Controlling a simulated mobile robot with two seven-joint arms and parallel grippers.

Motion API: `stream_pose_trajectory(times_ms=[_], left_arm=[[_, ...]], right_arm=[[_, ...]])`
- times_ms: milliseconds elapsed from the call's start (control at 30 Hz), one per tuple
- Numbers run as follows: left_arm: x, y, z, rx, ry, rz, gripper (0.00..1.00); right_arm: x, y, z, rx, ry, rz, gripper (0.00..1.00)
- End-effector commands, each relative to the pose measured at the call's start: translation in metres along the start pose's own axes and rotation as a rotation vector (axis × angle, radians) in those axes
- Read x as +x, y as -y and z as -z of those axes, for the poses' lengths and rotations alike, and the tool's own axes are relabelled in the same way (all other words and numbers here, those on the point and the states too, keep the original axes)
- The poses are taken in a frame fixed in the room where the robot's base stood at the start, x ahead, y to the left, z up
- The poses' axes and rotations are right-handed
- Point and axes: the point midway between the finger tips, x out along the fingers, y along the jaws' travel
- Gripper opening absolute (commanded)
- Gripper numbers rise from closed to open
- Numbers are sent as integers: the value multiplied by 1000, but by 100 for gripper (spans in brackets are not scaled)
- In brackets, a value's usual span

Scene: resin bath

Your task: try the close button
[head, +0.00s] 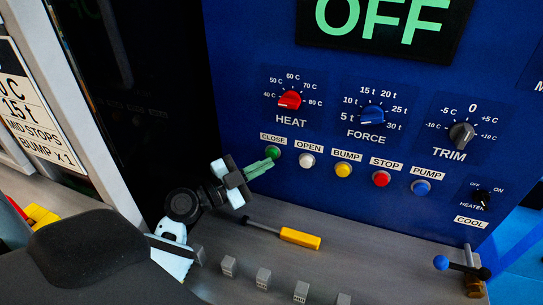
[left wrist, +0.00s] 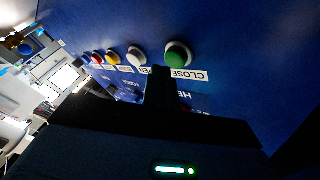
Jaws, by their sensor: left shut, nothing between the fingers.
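The green close button (head: 273,152) sits at the left end of the button row on the blue panel, under its CLOSE label (head: 273,139). My left gripper (head: 270,163) is shut and empty, its fingertips just below and left of the button in the head view. In the left wrist view the green button (left wrist: 178,54) stands just beyond the dark fingers (left wrist: 162,75). I cannot tell whether the tips touch it. My right gripper is not in view.
White OPEN (head: 307,160), yellow BUMP (head: 343,170), red STOP (head: 381,178) and blue PUMP (head: 422,187) buttons run to the right. HEAT (head: 290,100), FORCE (head: 372,115) and TRIM (head: 461,134) knobs sit above. A yellow-handled screwdriver (head: 300,238) and small grey blocks (head: 264,278) lie on the bench. The display (head: 385,22) reads OFF.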

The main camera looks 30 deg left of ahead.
Motion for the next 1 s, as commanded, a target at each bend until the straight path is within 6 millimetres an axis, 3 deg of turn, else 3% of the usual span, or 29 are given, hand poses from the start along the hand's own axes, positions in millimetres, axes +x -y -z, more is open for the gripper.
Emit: stream_pose_trajectory(times_ms=[367,1000], left_arm=[[-2,-1,2,0,-1,0,0],[-40,-22,21,0,0,-1,0]], right_arm=[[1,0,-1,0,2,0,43],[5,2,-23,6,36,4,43]])
